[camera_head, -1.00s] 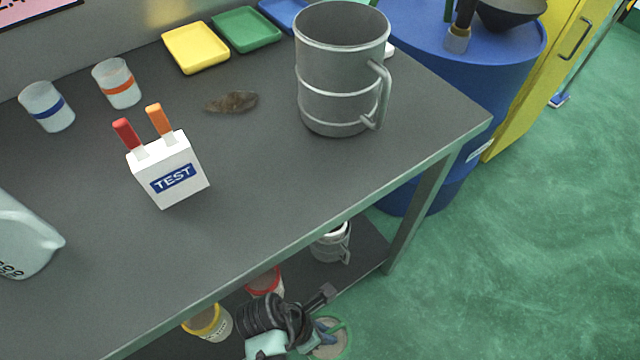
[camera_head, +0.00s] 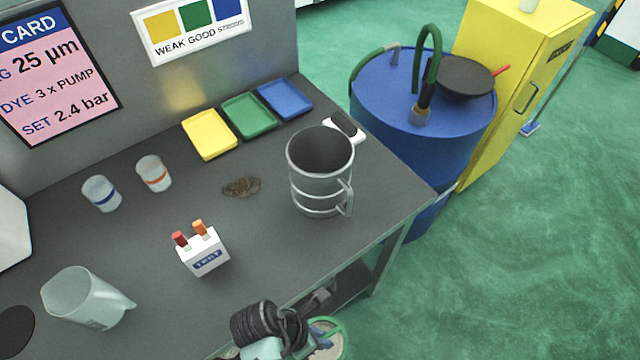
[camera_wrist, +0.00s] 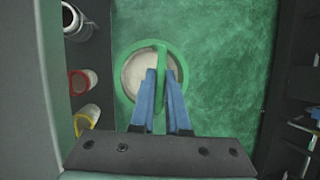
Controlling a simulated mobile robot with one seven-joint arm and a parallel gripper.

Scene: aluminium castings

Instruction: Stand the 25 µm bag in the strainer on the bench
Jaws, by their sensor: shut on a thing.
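My gripper (camera_wrist: 162,98) is shut on the green handle of a round bag (camera_wrist: 133,78) with a green rim and a pale inside. In the head view the gripper (camera_head: 318,337) and the bag (camera_head: 329,325) are at the bottom, in front of the bench's front edge. No micron mark on the bag can be read. The strainer (camera_head: 318,187), a grey metal can with a side handle, stands upright on the bench (camera_head: 270,225) near its right end. Its dark mouth faces up, and its floor cannot be seen. The held bag is apart from it.
A TEST box (camera_head: 204,257), a brown lump (camera_head: 241,187), two banded cups and a jug (camera_head: 85,300) stand left of the strainer. A blue drum (camera_head: 420,130) is behind the bench's right end. Red-rimmed (camera_wrist: 80,82) and yellow-rimmed (camera_wrist: 86,118) bags are left of the held bag.

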